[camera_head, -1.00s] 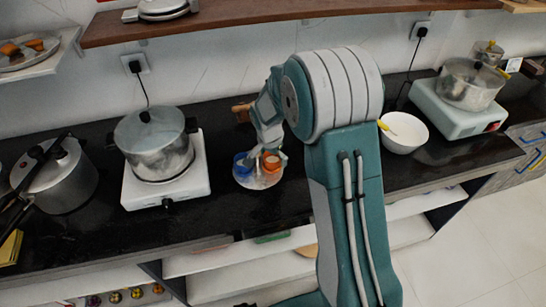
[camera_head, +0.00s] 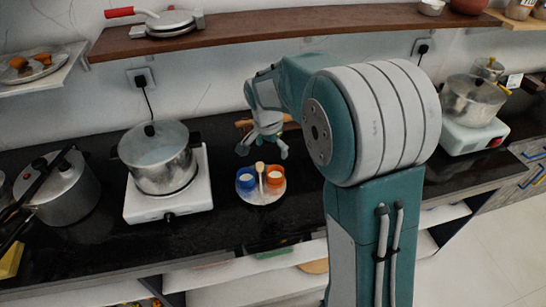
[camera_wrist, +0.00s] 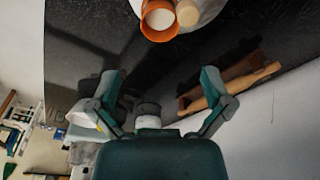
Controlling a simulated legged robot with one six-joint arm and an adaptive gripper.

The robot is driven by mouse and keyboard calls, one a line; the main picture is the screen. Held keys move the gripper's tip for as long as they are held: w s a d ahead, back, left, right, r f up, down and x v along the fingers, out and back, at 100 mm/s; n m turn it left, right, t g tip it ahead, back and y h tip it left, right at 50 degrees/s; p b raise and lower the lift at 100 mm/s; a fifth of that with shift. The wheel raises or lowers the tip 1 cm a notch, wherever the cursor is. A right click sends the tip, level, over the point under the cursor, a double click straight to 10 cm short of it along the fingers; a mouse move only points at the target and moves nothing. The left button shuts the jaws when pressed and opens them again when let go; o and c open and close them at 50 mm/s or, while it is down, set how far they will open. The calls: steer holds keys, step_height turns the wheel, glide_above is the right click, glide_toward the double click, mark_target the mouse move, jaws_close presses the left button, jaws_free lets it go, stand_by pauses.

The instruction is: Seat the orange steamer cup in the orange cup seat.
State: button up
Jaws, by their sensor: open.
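The orange cup (camera_head: 275,172) stands at the right on a small round white plate (camera_head: 262,199), next to a pale wooden post. In the wrist view the cup (camera_wrist: 158,20) shows at the top edge, partly cut off, with the pale post (camera_wrist: 187,13) beside it. I cannot make out a separate orange seat, so whether the cup is seated in one cannot be told. My gripper (camera_head: 263,149) is open and empty, above and behind the plate, apart from the cup. Its spread fingers also show in the wrist view (camera_wrist: 160,74).
A blue cup (camera_head: 246,182) stands on the plate's left. A pot (camera_head: 160,165) on a white hotplate is to the left. A wooden item (camera_wrist: 230,88) lies behind the plate, near the wall. A wooden shelf (camera_head: 240,38) hangs above.

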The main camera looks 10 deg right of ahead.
steer(key=s+d+r+n+t, duration=0.15)
steer(key=s+r+n, duration=0.35)
steer(key=s+r, duration=0.7)
steer(key=s+n+t+y, duration=0.1)
steer(key=s+n+t, duration=0.2)
steer(key=s, duration=1.1)
steer(key=shift+s+n, duration=0.25)
steer(key=shift+n, duration=0.85)
steer(key=shift+r, duration=0.1)
